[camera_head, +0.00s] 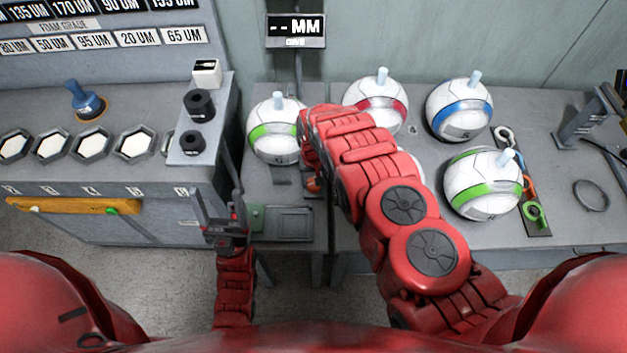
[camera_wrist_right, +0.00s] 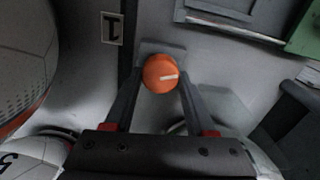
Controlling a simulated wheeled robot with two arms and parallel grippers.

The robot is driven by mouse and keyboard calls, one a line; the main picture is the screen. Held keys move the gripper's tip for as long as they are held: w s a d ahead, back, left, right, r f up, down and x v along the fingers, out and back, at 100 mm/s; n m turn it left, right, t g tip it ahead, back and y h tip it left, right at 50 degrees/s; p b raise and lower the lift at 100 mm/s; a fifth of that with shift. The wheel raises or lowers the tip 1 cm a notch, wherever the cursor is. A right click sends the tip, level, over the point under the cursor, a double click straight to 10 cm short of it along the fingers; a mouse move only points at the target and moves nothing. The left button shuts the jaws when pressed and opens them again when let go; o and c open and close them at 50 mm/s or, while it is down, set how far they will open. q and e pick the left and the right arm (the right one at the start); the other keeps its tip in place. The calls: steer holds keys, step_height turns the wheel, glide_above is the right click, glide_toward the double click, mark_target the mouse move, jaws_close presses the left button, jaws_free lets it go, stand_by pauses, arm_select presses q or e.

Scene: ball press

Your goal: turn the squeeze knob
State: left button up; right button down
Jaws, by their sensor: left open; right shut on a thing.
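An orange round knob (camera_wrist_right: 161,74) with a white line mark shows in the right wrist view. My right gripper (camera_wrist_right: 160,84) has one finger on each side of it and is shut on it. In the head view an orange bit of the knob (camera_head: 313,185) shows on the bench front, below my right arm. My right arm hides most of that gripper there. My left gripper (camera_head: 218,198) is open and empty, in front of the grey cabinet's right corner. I cannot tell from the label which name the knob carries.
Several white balls with coloured bands stand on the bench, including a green-banded one (camera_head: 272,130) and a blue-banded one (camera_head: 459,110). A dark display (camera_head: 295,31) reads "--MM". A green block (camera_head: 257,217) and grey tray (camera_head: 290,223) sit near my left gripper.

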stand_by(0.4)
steer(key=shift+c, duration=1.2)
jaws_free()
step_height(320, 180, up, 9)
steer(key=b, duration=0.3)
steer(key=shift+f, duration=0.2)
steer(key=r, duration=0.1)
step_height(320, 180, up, 8)
steer(key=p, duration=0.8)
glide_above(313, 182)
steer(key=shift+d+f, duration=0.1)
steer(key=shift+f, duration=0.1)
